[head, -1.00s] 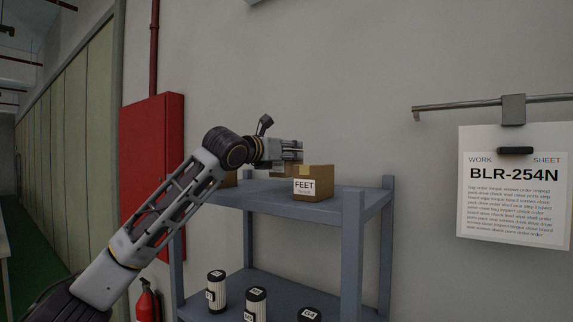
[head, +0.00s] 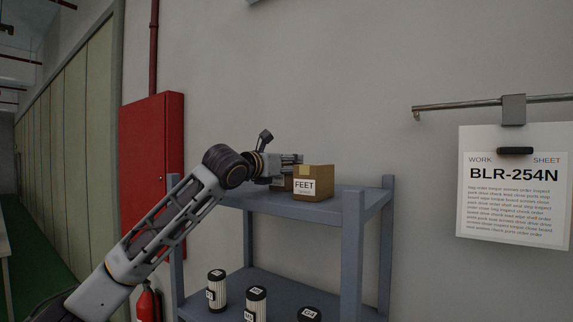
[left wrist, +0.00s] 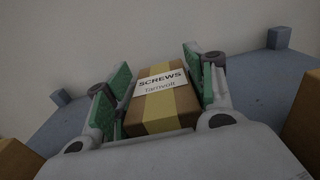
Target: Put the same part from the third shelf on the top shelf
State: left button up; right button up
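A brown box labelled SCREWS Tarnvolt (left wrist: 162,100), with a yellow tape strip, stands on the shelf unit's top shelf (head: 330,207). In the head view the gripper and the FEET box (head: 313,183) hide most of the SCREWS box. Several white ribbed cylinders with dark caps (head: 256,304) stand on the shelf below. My right gripper is not in view.
Other brown boxes flank the gripper in the left wrist view, at left (left wrist: 15,160) and right (left wrist: 305,125). Blue corner posts (head: 352,255) rise at the shelf's corners. A work sheet reading BLR-254N (head: 512,200) hangs at right. A red cabinet (head: 150,140) is at left.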

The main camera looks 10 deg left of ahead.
pick_arm(q)
jog(key=shift+o, duration=1.2)
jog(key=shift+r, duration=0.1)
jog(key=shift+s, duration=0.1)
jog(key=shift+b+v, duration=1.65)
jog(key=shift+v, duration=4.3)
jog(key=shift+r, duration=0.1)
